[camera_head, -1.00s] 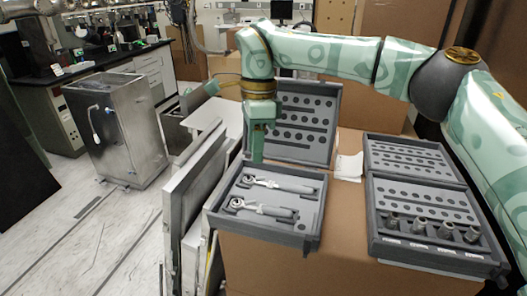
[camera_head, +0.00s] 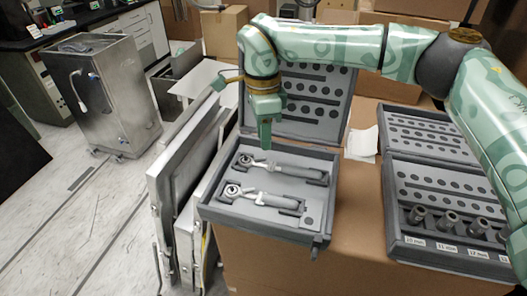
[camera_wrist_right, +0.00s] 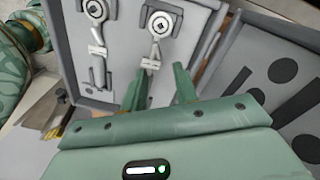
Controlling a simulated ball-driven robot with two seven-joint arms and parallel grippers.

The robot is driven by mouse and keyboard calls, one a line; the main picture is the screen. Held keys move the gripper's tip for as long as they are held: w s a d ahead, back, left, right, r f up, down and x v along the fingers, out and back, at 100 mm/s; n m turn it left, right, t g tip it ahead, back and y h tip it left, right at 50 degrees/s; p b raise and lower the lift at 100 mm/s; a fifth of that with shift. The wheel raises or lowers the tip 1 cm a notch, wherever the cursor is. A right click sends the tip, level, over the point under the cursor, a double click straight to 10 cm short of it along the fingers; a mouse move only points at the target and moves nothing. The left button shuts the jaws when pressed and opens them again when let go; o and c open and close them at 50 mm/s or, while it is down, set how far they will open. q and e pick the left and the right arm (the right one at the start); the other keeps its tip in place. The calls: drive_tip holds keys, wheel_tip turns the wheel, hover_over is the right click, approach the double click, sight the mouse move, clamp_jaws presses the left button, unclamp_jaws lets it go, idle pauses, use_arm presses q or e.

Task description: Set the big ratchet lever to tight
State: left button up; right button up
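In the right wrist view the far ratchet's round head (camera_wrist_right: 160,23) looks slightly larger than the near ratchet's head (camera_wrist_right: 95,9). My right gripper (camera_head: 266,146) hangs above the far ratchet, close to its head end. In the right wrist view my right gripper (camera_wrist_right: 158,72) is open, with nothing between its fingers. The lever setting is too small to tell. My left gripper is out of view.
The case's raised lid (camera_head: 312,100) stands behind the ratchets. An open socket case (camera_head: 395,215) with several sockets is to the right on the cardboard box (camera_head: 345,265). Flat panels (camera_head: 175,180) lean at left; a metal cabinet (camera_head: 105,95) stands beyond.

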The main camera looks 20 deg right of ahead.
sight(264, 158)
drive_tip(key=f, duration=0.5)
drive_tip(key=shift+s+b, duration=0.25)
drive_tip(key=shift+b, duration=0.05)
drive_tip(key=shift+r, duration=0.1)
clamp_jaws()
